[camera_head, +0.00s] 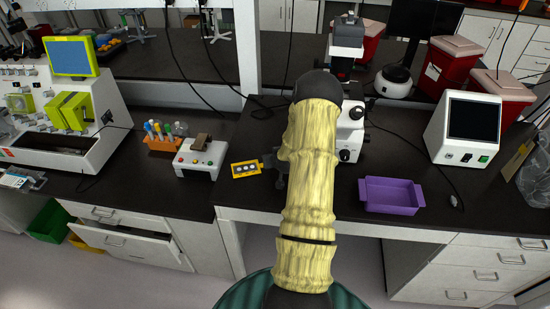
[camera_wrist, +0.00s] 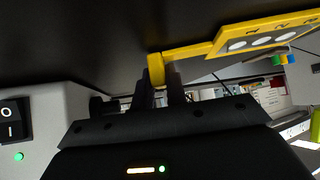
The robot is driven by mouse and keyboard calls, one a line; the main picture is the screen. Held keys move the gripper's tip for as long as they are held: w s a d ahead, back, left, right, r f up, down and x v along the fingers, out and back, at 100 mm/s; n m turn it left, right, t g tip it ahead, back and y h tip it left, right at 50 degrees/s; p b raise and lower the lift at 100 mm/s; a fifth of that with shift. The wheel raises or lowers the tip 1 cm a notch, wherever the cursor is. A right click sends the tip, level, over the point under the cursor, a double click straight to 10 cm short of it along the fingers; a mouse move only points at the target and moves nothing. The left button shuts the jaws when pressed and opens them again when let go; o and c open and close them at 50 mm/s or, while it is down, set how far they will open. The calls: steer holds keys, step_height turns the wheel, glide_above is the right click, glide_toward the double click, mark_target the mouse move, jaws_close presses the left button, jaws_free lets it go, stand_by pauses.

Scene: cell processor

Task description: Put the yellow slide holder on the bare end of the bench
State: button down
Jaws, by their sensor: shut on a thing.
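The yellow slide holder (camera_head: 245,169) is a flat frame with a row of pale round spots. In the wrist view the holder (camera_wrist: 262,37) extends to the upper right from my gripper (camera_wrist: 166,86). The jaws are shut on its narrow yellow end. In the head view my gripper (camera_head: 271,162) is partly hidden by my arm. The holder is over the dark bench (camera_head: 241,201), near its front edge; I cannot tell whether it touches the top.
A small white device (camera_head: 201,160) and an orange tube rack (camera_head: 163,143) stand left of the holder. A purple tray (camera_head: 391,197), a microscope (camera_head: 349,138) and a white screen unit (camera_head: 464,131) stand right. A drawer (camera_head: 132,247) is open at lower left.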

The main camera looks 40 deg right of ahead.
steer(key=shift+f, duration=0.15)
steer(key=c, duration=1.4)
jaws_free()
steer(key=b+v, duration=0.2)
steer(key=v, duration=1)
steer(key=shift+b, duration=0.4)
